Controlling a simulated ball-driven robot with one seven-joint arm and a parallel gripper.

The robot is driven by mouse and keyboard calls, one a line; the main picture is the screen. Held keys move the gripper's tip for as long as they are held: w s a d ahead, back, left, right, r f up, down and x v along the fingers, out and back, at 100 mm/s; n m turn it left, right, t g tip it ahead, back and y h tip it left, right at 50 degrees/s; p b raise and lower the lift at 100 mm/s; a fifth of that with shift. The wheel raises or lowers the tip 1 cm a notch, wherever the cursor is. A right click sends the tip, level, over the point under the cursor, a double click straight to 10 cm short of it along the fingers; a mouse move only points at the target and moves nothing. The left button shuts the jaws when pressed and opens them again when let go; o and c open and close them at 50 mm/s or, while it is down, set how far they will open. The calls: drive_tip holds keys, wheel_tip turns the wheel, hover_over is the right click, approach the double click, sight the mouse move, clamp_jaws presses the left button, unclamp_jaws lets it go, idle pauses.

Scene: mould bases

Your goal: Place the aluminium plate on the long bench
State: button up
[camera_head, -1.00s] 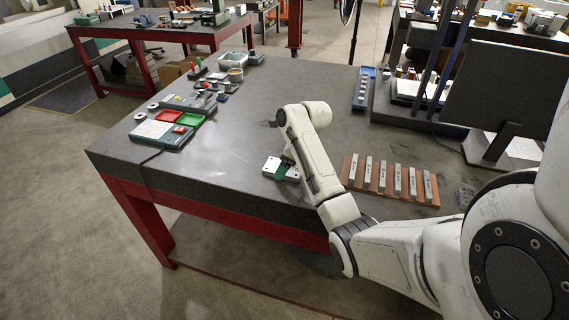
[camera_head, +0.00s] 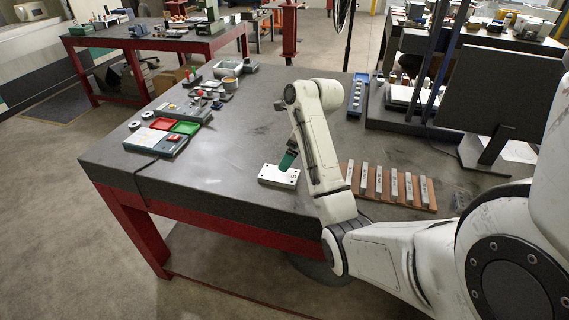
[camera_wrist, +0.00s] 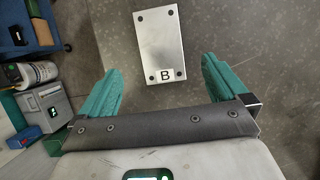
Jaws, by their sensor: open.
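The aluminium plate (camera_head: 279,176) is a pale rectangular block with dark holes. It lies flat on the long dark grey bench (camera_head: 235,160), near its front edge. In the wrist view the plate (camera_wrist: 159,45) shows a hole near each corner and a label "B". My gripper (camera_head: 287,161) is above the plate in the head view, its green fingers pointing down. In the wrist view my gripper (camera_wrist: 162,82) has its fingers wide apart with nothing between them, and the plate lies beyond the fingertips, apart from them.
A brown rack of several metal bars (camera_head: 388,187) lies right of my arm. A device with red and green trays (camera_head: 160,138) and small tools are at the left. A blue tray (camera_head: 357,94) and a monitor (camera_head: 497,90) stand farther right. The bench middle is clear.

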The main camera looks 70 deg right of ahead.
drive_tip(key=shift+p+v, duration=0.3)
drive_tip(key=shift+v, duration=1.5)
drive_tip(key=w+a+f+n, duration=0.1)
drive_tip(key=a+n, duration=0.1)
drive_tip(key=a, duration=0.1)
drive_tip(key=w+a+f+n, duration=0.2)
drive_tip(key=a, duration=0.1)
drive_tip(key=w+a+f+n, duration=0.1)
drive_tip(key=a+f, duration=0.1)
drive_tip(key=a, duration=0.2)
drive_tip(key=shift+w+f+n+y, duration=0.15)
drive_tip(key=shift+f+n+y, duration=0.05)
drive_tip(key=shift+n+y, duration=0.2)
drive_tip(key=a+f+n+g, duration=0.1)
drive_tip(key=a+f+n, duration=0.25)
drive_tip(key=a, duration=0.35)
drive_tip(key=a+f+n, duration=0.3)
drive_tip(key=a+n, duration=0.2)
drive_tip(key=a, duration=0.1)
drive_tip(key=s+a+f+n+g+h, duration=0.1)
drive_tip(key=s+a+f+n, duration=0.1)
drive_tip(key=s+a+n, duration=0.4)
drive_tip(key=s+a+f+n+g, duration=0.1)
drive_tip(key=s+a+f+n, duration=0.2)
drive_tip(key=s+a+n, duration=0.3)
drive_tip(key=shift+s+a+n+g+h, duration=0.35)
drive_tip(key=shift+s+n, duration=1.9)
drive_tip(key=shift+n, duration=1.7)
